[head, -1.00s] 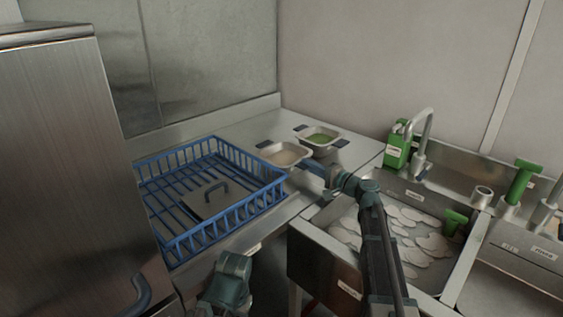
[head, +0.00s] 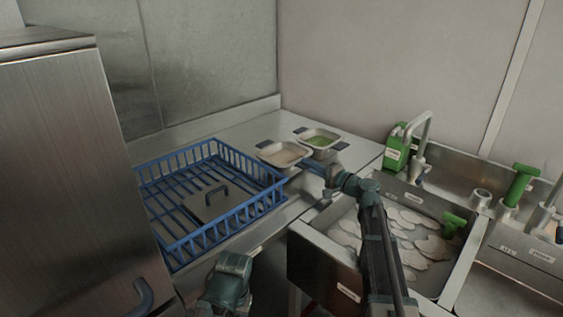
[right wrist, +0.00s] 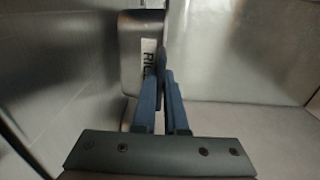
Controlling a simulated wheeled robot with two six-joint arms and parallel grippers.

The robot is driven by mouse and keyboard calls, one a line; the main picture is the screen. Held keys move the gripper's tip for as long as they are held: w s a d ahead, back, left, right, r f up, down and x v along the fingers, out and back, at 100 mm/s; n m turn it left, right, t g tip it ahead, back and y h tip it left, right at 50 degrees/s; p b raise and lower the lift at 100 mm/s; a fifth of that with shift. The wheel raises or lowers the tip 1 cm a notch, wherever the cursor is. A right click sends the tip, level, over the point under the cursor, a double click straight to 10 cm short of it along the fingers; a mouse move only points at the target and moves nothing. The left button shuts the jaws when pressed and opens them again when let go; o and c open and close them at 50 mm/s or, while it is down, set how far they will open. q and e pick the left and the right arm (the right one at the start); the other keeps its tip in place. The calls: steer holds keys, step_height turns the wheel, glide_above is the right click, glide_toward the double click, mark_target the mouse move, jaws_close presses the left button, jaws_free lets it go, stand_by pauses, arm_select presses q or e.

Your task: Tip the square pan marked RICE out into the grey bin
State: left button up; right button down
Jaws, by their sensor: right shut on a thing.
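The square pan with pale, grain-like contents (head: 284,153) rests on the steel counter behind the blue rack. In the right wrist view its metal side (right wrist: 135,55) carries a label that reads as RICE, partly hidden by a finger. My right gripper (head: 315,168) reaches the pan's near right side and is shut on it; the fingers (right wrist: 163,85) close at the pan's edge in the wrist view. The exact grip spot is hidden. The teal part of my left arm shows at the bottom, but its fingers do not. I cannot make out the grey bin.
A second square pan with green contents (head: 320,139) stands close behind the rice pan.

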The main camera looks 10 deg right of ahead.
steer(key=shift+r+p, duration=1.95)
steer(key=shift+r, duration=0.4)
